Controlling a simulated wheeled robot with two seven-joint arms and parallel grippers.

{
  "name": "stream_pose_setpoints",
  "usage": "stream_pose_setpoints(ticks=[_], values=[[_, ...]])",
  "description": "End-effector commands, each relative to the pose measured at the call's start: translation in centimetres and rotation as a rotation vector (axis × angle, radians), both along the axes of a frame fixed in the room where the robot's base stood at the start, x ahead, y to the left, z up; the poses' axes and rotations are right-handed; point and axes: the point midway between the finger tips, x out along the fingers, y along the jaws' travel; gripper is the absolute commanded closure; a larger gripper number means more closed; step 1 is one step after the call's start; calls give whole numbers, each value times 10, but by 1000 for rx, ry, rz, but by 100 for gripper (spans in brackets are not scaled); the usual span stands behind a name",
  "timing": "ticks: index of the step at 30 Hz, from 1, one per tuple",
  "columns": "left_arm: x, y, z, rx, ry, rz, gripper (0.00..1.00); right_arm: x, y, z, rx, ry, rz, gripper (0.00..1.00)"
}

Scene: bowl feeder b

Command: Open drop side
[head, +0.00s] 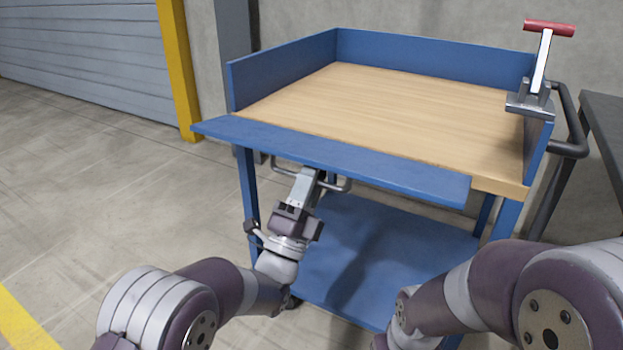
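The drop side is a long blue panel (330,156) along the near edge of the cart. It is folded outward, lying nearly flat and tilted slightly, with the bed's near edge open behind it. A dark bar handle (342,186) shows beneath the panel. My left gripper (314,178) is under the panel at this handle, its fingers overlapping the bar. The panel's edge covers part of the fingers, so whether they are shut on the bar cannot be told. My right arm comes in at the lower right, but its gripper is not visible.
The cart has a wooden bed (390,105), blue walls on its other sides and a lower blue shelf (385,255). A toggle clamp with a red grip (549,28) stands upright at the right corner. A dark table (605,125) is at the far right. Floor at left is clear.

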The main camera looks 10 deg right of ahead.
Motion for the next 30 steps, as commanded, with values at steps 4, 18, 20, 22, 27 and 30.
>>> stream_pose_setpoints(ticks=[4, 18, 20, 22, 27, 30], values=[[-1, 1, 1, -2, -4, 1, 71, 0, 0, 1, 0, 0, 0, 52], [-54, 40, -62, 1, 3, 1, 71, 0, 0, 33, 0, 0, 0, 52], [-62, 45, -72, 0, 1, 1, 71, 0, 0, 34, 0, 0, 0, 52], [-68, 49, -80, -2, -2, 0, 71, 0, 0, 25, 0, 0, 0, 52], [-74, 54, -87, -1, -2, 0, 71, 0, 0, 23, 0, 0, 0, 52], [-75, 54, -87, -1, -1, 0, 71, 0, 0, 24, 0, 0, 0, 52]])
